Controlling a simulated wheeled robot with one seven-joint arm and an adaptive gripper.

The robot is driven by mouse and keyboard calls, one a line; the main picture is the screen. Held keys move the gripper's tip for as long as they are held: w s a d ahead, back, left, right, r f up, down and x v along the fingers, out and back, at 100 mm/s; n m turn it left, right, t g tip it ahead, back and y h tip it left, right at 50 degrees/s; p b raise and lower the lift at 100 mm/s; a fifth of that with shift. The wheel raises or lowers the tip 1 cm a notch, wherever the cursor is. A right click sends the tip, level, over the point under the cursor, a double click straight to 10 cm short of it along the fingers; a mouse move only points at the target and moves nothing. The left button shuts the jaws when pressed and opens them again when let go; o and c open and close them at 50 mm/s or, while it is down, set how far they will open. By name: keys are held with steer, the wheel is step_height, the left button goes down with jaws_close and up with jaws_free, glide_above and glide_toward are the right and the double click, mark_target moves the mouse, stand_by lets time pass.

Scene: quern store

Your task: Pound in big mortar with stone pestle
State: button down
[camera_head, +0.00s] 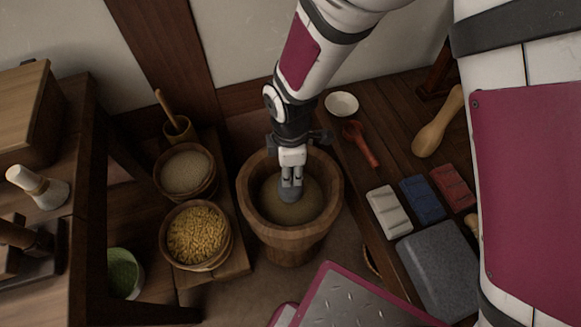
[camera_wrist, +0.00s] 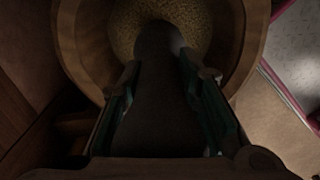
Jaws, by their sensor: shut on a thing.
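The big mortar (camera_head: 290,232) is a wooden tub standing on the floor between a low shelf and a bench. Tan, grainy material (camera_head: 308,205) lies inside it. My gripper (camera_head: 290,180) points down into the mortar's mouth and is shut on the grey stone pestle (camera_head: 289,193). In the wrist view the dark pestle (camera_wrist: 160,85) runs between the two fingers, and its far end is over or against the grain (camera_wrist: 190,25). I cannot tell whether it touches. The mortar's rim (camera_wrist: 250,45) surrounds the pestle there.
Left of the mortar stand a bowl of yellow grain (camera_head: 197,236), a bowl of pale grain (camera_head: 185,172) and a small pot (camera_head: 179,131). The right bench holds a white dish (camera_head: 341,104), a red spoon (camera_head: 361,144), coloured blocks (camera_head: 423,200) and a grey slab (camera_head: 440,268).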

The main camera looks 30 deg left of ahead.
step_height(320, 180, down, 7)
steer(key=b, duration=0.4)
steer(key=shift+r, duration=0.15)
steer(key=shift+f+b, duration=0.4)
steer(key=shift+b, duration=0.15)
step_height(320, 180, up, 8)
steer(key=p, duration=0.6)
steer(key=shift+r, duration=0.15)
step_height(320, 180, down, 8)
steer(key=b, duration=0.5)
steer(key=shift+r, duration=0.2)
steer(key=shift+f+b, duration=0.35)
steer(key=shift+b, duration=0.15)
steer(key=shift+r, duration=0.15)
